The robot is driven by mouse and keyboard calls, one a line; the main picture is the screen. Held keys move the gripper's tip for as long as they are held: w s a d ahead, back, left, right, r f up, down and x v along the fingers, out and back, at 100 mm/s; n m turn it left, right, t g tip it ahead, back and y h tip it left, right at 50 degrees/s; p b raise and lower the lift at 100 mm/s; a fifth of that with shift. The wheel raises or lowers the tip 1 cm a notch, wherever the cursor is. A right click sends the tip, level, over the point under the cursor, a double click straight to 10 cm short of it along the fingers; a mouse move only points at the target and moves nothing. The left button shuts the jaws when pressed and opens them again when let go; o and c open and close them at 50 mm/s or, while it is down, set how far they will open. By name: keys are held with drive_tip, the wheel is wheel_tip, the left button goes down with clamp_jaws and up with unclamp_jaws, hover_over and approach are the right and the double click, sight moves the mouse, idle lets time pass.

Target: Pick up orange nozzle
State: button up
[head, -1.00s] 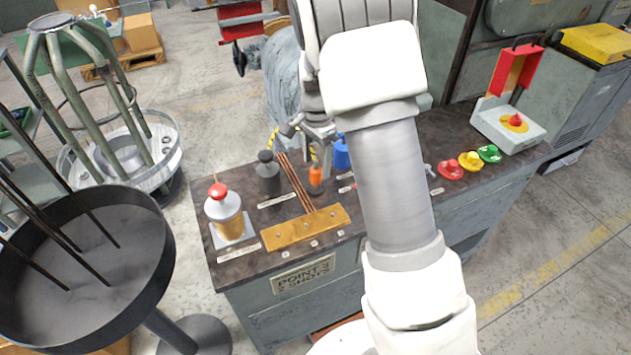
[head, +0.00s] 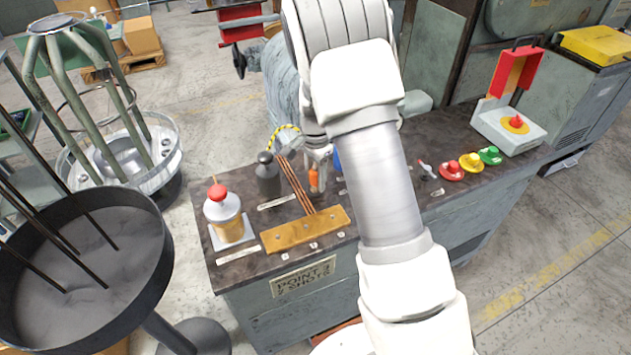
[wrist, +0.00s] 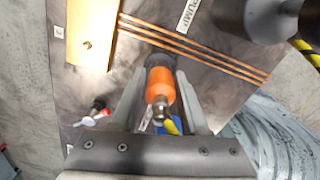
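The orange nozzle (wrist: 160,86) stands in the middle of the wrist view, between my gripper's two fingers, with a dark base and a metal tip facing the camera. In the head view the orange nozzle (head: 314,180) is upright on the dark bench top, partly covered by my gripper (head: 318,160). In the wrist view my gripper (wrist: 161,88) has one finger on each side of the nozzle. Narrow gaps seem to show beside it, so the fingers look open around it; contact at the tips is hard to judge.
Copper rods (head: 296,187) and a brass block (head: 306,229) lie just left of the nozzle. A dark grey pump bottle (head: 267,175) and a red-topped can (head: 224,215) stand farther left. Red (head: 452,170), yellow and green knobs sit to the right. A blue item is mostly hidden behind my arm.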

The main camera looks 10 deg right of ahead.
clamp_jaws()
drive_tip(key=shift+r, duration=0.55)
drive_tip(key=r, duration=0.2)
drive_tip(key=d+r, duration=0.1)
drive_tip(key=shift+r+p, duration=0.3)
drive_tip(key=shift+r, duration=0.1)
drive_tip(key=d+r, duration=0.6)
drive_tip(key=d, duration=0.4)
drive_tip(key=shift+s+d+p, duration=0.3)
drive_tip(key=shift+s+d, duration=0.05)
drive_tip(key=shift+s, duration=0.05)
drive_tip(key=shift+r, duration=0.1)
